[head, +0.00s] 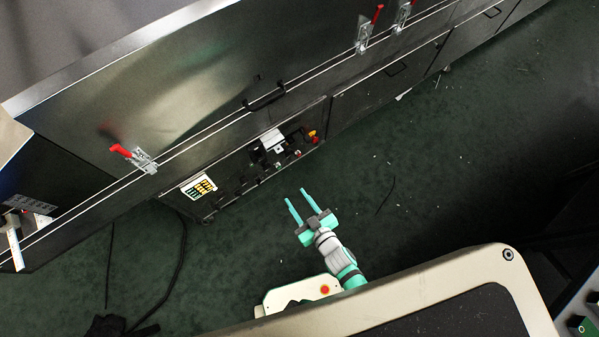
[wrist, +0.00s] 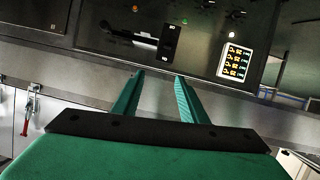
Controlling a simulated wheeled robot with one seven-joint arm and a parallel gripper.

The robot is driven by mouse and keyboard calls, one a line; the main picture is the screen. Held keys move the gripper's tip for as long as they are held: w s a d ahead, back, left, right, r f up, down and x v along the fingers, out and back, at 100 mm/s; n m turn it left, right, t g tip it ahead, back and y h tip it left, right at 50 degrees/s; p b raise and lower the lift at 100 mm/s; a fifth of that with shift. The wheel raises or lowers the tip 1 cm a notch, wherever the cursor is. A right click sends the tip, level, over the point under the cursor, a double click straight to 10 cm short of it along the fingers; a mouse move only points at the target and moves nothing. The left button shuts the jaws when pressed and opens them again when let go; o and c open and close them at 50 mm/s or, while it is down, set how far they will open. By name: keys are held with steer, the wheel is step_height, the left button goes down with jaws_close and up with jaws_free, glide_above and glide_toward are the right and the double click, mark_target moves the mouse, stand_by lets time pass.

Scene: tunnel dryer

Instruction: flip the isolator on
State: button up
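The isolator appears to be the dark switch unit with a pale lever-like part (head: 272,140) on the control panel of the dryer's lower front. In the wrist view what looks like the same unit (wrist: 132,38) has a pale bar beside a black plate (wrist: 171,42) with small white marks at both ends. The marks and the lever's position are too small to read surely. My gripper (head: 295,194) is open and empty, in front of and apart from the panel. In the wrist view its two green fingers (wrist: 157,76) point toward the panel, below the switch unit.
A lit yellow display (head: 198,187) is left of the switch unit, and a red-and-yellow knob (head: 313,136) is right of it. A black handle (head: 264,96) sticks out above the panel. Red-handled clamps (head: 122,151) line the dryer's front. The green floor before the panel is mostly clear.

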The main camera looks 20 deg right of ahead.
steer(key=shift+s+a+r, duration=0.15)
steer(key=shift+s+r, duration=0.7)
steer(key=shift+s, duration=0.3)
steer(key=s+a+r+m+h, duration=0.1)
steer(key=s+a+r, duration=0.1)
steer(key=s+r, duration=0.2)
steer(key=s+a+r+m+t+h, duration=0.1)
steer(key=s+a+r, duration=0.2)
steer(key=r, duration=0.8)
steer(key=s+a+r+m+h, duration=0.1)
steer(key=s+a+r+m, duration=0.1)
steer(key=s+r, duration=0.4)
steer(key=shift+a+r+t, duration=0.3)
steer(key=shift+r+t, duration=0.1)
steer(key=shift+r, duration=0.3)
